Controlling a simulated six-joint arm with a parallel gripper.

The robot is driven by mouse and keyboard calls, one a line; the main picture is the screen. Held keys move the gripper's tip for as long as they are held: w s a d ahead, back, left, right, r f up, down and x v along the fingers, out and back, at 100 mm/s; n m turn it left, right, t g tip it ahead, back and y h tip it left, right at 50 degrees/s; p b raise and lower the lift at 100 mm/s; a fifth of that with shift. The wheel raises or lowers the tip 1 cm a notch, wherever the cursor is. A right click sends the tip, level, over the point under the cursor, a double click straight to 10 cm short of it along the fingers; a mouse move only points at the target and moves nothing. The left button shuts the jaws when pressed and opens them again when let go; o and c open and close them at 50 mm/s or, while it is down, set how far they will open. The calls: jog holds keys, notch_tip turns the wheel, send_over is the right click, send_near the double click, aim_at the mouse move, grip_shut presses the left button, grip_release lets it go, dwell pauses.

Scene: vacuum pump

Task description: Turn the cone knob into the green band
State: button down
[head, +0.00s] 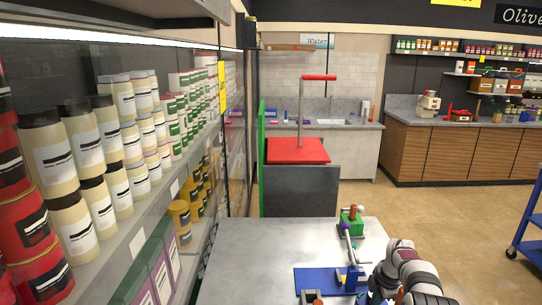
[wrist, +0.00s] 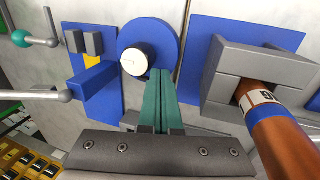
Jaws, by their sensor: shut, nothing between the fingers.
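In the wrist view a round dark knob with a cream face (wrist: 136,60) stands on a round blue disc (wrist: 170,40). I cannot tell for sure that it is the cone knob, and I make out no green band around it. My gripper (wrist: 161,74) has its two teal fingers shut together and empty. The fingertips are just right of the knob in the picture, over the lower part of the disc. I cannot tell whether they touch the knob. In the head view the knob cannot be made out and the gripper is not clear.
A grey block holder (wrist: 225,65) with a brown cylinder (wrist: 280,140) stands to the right. A blue panel (wrist: 82,45) with grey blocks and a teal ball on a rod (wrist: 20,38) are to the left. In the head view a green block (head: 350,227) stands on the grey table (head: 240,260).

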jog(key=shift+w, duration=0.15)
jog(key=shift+d, duration=1.05)
jog(key=shift+d, duration=0.15)
dwell(0.3)
jog(key=shift+s+d, duration=0.1)
jog(key=shift+s, duration=0.2)
jog(key=w+v, duration=0.1)
jog(key=v, duration=0.5)
jog(key=shift+w+r, duration=0.15)
